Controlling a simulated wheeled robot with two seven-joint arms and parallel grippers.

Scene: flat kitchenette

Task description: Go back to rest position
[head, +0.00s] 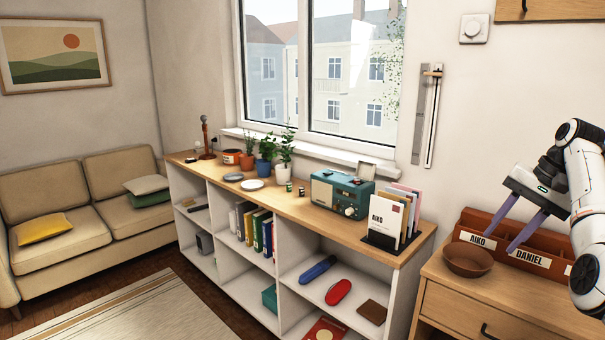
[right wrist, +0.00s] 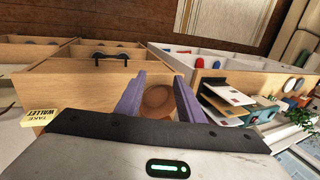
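My right gripper (head: 504,235) is at the right of the head view, its two purple fingers spread apart and pointing down to the left. It is open and holds nothing. The fingers are in front of a brown wooden sorter labelled AIKO and DANIEL (head: 530,259) and above the right side of a brown bowl (head: 468,261). In the right wrist view the bowl (right wrist: 158,102) shows beyond the gap between the open fingers (right wrist: 159,82). My left gripper is not in either view.
The bowl and sorter stand on a wooden cabinet (head: 470,302). To its left, a low shelf (head: 268,198) bears a teal radio (head: 342,194), plants and a holder with upright envelopes (head: 385,218). A window is behind the shelf; a sofa (head: 85,215) stands far left.

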